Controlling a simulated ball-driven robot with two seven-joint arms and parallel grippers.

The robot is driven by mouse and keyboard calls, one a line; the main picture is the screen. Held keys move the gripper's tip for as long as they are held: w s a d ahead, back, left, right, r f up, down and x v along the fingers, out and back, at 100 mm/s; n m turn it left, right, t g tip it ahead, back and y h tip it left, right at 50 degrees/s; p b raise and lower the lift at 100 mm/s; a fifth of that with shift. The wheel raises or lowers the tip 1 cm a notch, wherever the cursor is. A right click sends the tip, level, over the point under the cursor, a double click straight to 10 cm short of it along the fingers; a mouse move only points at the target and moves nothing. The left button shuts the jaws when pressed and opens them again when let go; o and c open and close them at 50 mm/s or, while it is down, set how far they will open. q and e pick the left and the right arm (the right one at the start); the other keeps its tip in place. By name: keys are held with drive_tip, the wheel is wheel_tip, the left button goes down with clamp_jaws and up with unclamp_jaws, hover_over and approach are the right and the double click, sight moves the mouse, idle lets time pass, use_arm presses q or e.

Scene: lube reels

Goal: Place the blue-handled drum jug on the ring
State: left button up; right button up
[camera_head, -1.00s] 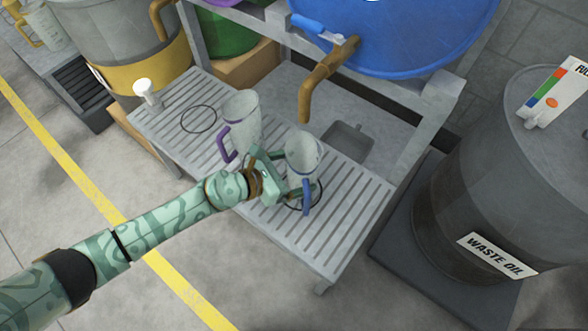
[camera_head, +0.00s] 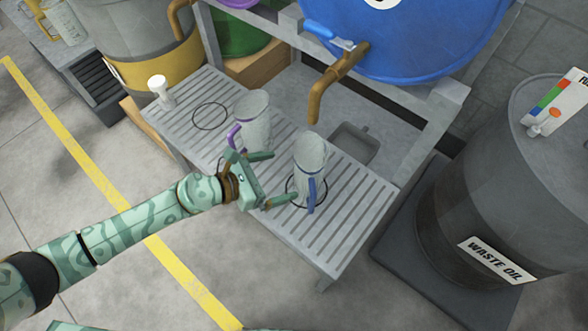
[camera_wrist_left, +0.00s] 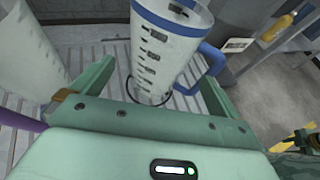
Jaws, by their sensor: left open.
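The blue-handled jug (camera_head: 311,157) stands upright on the slatted bench, with its base inside a thin black ring (camera_head: 289,194). Its blue handle points toward the front. In the left wrist view the jug (camera_wrist_left: 160,50) is just beyond the fingers, with its graduation marks facing me and part of the ring (camera_wrist_left: 131,91) showing around its base. My left gripper (camera_head: 282,179) is open beside the jug, on its left, with nothing between its fingers. The lower finger's tip is close to the jug; I cannot tell whether it touches. My right gripper is not in view.
A purple-handled jug (camera_head: 252,120) stands close behind the left gripper. An empty ring (camera_head: 210,116) and a white-topped container (camera_head: 160,92) are farther left on the bench (camera_head: 335,235). A brown spout (camera_head: 330,88) from the blue drum (camera_head: 420,35) hangs above. A waste-oil drum (camera_head: 480,185) stands right.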

use_arm(q)
drive_tip(key=shift+v, duration=2.25)
